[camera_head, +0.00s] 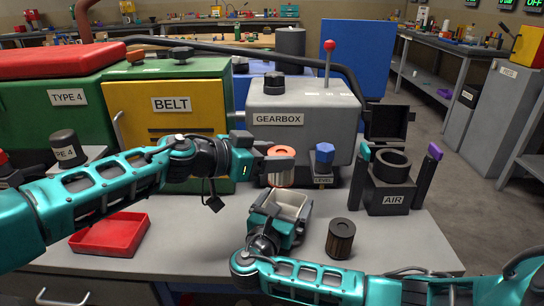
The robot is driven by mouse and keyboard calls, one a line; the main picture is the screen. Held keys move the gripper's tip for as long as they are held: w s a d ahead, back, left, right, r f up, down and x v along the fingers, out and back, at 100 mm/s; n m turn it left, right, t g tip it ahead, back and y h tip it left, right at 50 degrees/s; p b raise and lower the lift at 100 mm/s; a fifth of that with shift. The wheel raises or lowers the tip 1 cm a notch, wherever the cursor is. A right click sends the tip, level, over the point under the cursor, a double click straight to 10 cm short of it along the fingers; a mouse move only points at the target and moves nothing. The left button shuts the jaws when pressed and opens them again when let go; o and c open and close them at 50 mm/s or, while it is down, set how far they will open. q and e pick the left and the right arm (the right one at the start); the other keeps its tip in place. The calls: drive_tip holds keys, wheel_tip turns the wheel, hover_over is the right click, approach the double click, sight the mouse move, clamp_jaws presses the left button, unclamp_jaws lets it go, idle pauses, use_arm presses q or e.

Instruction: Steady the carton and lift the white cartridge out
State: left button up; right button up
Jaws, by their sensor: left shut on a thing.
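The white cartridge (281,182), with an orange-red end, is between the fingers of my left gripper (280,161), which is shut on it. It is above and behind the carton, in front of the grey gearbox housing. The carton (293,203) is an open box with a pale inside, upright on the bench. My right gripper (272,215) is at the carton's near left side. Its fingers are largely hidden by its own body and the carton, so I cannot tell whether it is open or shut.
A dark brown ribbed cylinder (340,239) stands right of the carton. The black AIR box (389,190) with upright clips is further right. A red tray (109,235) lies at left. The gearbox housing (303,115) and a blue-capped LEVEL part (324,161) stand behind.

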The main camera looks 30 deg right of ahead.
drive_tip(key=v, duration=1.2)
drive_tip(key=shift+a, duration=0.15)
